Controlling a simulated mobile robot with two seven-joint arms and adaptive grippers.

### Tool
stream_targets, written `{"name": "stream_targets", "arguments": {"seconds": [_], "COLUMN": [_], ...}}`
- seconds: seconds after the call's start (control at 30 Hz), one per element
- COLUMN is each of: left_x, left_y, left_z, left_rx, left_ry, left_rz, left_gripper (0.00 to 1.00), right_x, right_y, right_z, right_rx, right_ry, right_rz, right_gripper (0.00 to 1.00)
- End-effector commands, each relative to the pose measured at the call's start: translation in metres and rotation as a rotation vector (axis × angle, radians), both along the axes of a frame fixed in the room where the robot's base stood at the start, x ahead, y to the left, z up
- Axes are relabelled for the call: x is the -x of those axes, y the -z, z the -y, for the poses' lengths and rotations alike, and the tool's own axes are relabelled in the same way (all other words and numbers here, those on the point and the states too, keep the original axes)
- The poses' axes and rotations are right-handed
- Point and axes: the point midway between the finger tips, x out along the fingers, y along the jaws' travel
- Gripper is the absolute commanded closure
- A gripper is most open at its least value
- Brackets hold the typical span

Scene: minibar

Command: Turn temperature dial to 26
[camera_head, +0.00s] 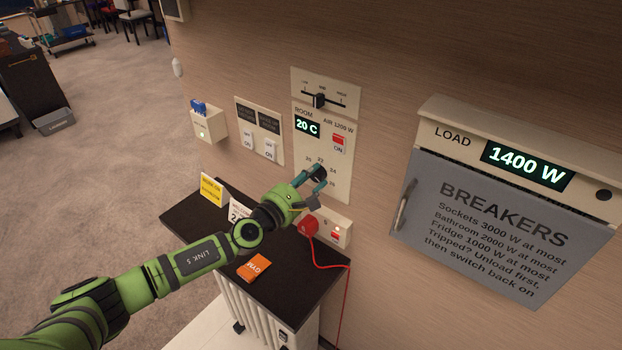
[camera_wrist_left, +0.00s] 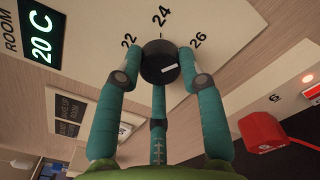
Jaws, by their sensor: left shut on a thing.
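The black temperature dial (camera_wrist_left: 152,66) sits on the wall panel (camera_head: 312,90), with the numbers 22, 24 and 26 around it in the left wrist view. Its white mark lies on the right-hand side of its face and slants slightly up to the right; I cannot tell exactly which number it points at. My left gripper (camera_head: 320,178) is shut on the dial, with teal fingers on both sides of it and a third below, as the left wrist view (camera_wrist_left: 160,78) shows. In the head view the gripper hides the dial. The room display (camera_head: 307,127) reads 20 C. My right gripper is not in view.
A red plug (camera_head: 309,227) with a cord sits in a socket just below my gripper. A dark shelf top (camera_head: 215,240) with cards is under my arm. The grey breaker box door (camera_head: 480,235) is to the right, its load display (camera_head: 527,166) reading 1400 W.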

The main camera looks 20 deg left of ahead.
Motion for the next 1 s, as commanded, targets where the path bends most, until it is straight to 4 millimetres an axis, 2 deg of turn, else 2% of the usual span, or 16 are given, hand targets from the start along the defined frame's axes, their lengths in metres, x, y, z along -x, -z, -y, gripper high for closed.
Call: {"name": "stream_targets", "arguments": {"seconds": [0.1,0.13,0.17,0.5,0.63,0.77,1.0], "left_x": [-0.001,-0.001,-0.001,0.0,0.009,0.03,0.08], "left_y": [-0.003,-0.003,-0.003,-0.001,0.0,0.001,0.001], "left_z": [-0.001,0.0,0.0,0.0,-0.004,-0.011,-0.029], "left_rx": [-0.002,-0.002,-0.002,0.0,-0.002,-0.002,-0.004], "left_ry": [-0.002,-0.001,-0.001,0.0,0.001,0.001,0.001], "left_rz": [0.007,0.007,0.007,0.002,0.0,-0.002,-0.002], "left_gripper": [0.94,0.49,0.37,0.37,0.37,0.37,0.37], "right_x": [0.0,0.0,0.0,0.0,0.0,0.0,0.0], "right_y": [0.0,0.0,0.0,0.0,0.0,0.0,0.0], "right_z": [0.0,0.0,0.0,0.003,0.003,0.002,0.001], "right_rx": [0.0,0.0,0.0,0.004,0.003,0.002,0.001], "right_ry": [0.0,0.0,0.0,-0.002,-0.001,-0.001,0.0], "right_rz": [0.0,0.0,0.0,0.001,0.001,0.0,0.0], "right_gripper": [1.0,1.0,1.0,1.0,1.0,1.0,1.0]}}
